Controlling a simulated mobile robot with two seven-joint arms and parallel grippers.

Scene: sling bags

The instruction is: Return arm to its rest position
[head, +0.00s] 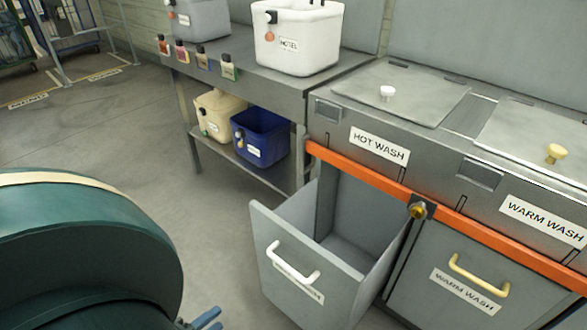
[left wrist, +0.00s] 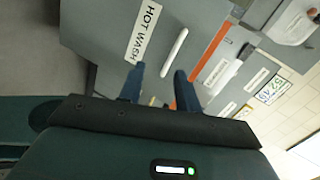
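My left arm (head: 85,250) fills the lower left of the head view, large and dark teal. My left gripper (head: 203,319) shows only as blue fingers at the bottom edge, left of the pulled-out grey hot wash bin (head: 300,280). In the left wrist view the two dark blue fingers of my left gripper (left wrist: 157,80) stand apart with nothing between them. The bin's front, with its HOT WASH label and white handle (left wrist: 174,52), lies beyond the fingertips, and the fingers appear clear of the handle. My right gripper is not in view.
The warm wash bin (head: 462,270) beside it is closed. An orange rail (head: 360,173) with a brass knob (head: 417,211) runs above the bins. A table (head: 270,83) holds a white HOTEL tub (head: 297,40) and small bottles. Blue (head: 261,137) and cream tubs sit below. Floor at left is open.

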